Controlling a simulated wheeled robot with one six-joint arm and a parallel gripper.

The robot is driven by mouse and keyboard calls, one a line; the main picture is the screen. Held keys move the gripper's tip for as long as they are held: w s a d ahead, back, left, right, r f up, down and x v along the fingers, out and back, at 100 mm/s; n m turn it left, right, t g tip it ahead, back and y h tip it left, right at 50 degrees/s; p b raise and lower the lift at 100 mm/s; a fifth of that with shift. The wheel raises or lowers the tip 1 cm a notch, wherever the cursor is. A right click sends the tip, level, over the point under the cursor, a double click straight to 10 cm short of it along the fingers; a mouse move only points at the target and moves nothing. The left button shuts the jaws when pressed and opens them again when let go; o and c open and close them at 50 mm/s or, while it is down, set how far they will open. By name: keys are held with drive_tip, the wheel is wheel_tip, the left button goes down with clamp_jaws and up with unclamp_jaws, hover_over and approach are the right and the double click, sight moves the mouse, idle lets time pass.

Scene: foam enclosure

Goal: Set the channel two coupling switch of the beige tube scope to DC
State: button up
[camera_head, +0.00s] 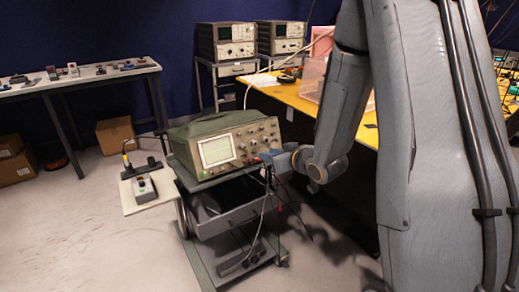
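A beige scope with a green top (194,158) stands on a grey cart in the middle of the view. Its lit screen (217,151) is on the left of its front, and several knobs (252,138) are on the right. The channel two coupling switch is too small to make out. My gripper (265,158) is at the lower right of the scope's front panel, its end close to the panel. I cannot tell whether it touches the panel, or whether its fingers are open or shut.
The cart (212,227) has an open drawer and hanging cables at its front. A side shelf (135,203) at left holds a small box (145,189). Two more instruments (226,41) stand behind. A yellow-topped bench (290,97) is at right. The left floor is mostly clear.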

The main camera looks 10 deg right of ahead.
sight(255, 152)
drive_tip(key=x, duration=0.7)
drive_tip(key=shift+w+a+f+p, duration=0.1)
drive_tip(key=shift+w+p, duration=0.25)
clamp_jaws()
idle(1.1)
